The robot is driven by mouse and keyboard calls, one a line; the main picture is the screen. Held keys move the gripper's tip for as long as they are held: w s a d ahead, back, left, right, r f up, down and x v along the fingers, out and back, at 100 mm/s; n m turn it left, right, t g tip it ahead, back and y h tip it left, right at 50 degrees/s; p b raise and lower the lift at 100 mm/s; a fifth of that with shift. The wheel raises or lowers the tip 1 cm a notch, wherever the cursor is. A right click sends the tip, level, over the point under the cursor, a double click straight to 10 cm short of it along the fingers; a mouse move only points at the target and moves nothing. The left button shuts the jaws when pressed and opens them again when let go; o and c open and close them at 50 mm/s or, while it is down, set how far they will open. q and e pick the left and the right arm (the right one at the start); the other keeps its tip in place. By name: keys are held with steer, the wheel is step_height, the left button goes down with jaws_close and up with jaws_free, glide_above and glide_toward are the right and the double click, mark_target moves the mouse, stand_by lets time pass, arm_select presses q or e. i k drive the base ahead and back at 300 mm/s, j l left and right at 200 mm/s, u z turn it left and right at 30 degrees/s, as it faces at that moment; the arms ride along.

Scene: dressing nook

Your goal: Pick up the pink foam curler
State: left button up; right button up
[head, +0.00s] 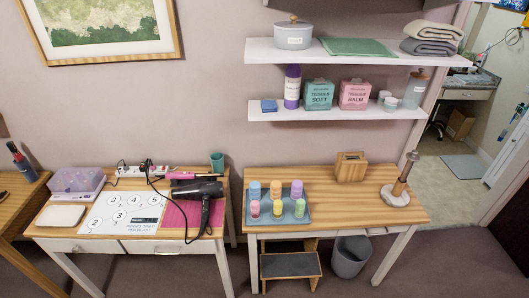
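The tray lies on the left part of the right-hand wooden table. Blue (255,189) and lavender (297,188) curlers stand on either side of it. Yellow and green curlers (300,208) stand in the front row. The curlers are small here, so exact shades are hard to tell. Neither of my grippers is in view.
A hair dryer (199,189) lies on the left table. Shelves (340,115) hang above. A step stool (290,265) and bin (350,257) stand below.

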mark_target(255, 204)
steer(key=i+l+u, duration=0.5)
steer(key=u, duration=0.15)
steer(key=i+l+u, duration=0.45)
steer(key=l+u, duration=0.2)
steer(key=i+l+u, duration=0.15)
steer(key=l+u, duration=0.15)
steer(key=l, duration=0.25)
steer(key=l+u, duration=0.35)
steer(key=i+l, duration=0.05)
steer(key=l, duration=0.1)
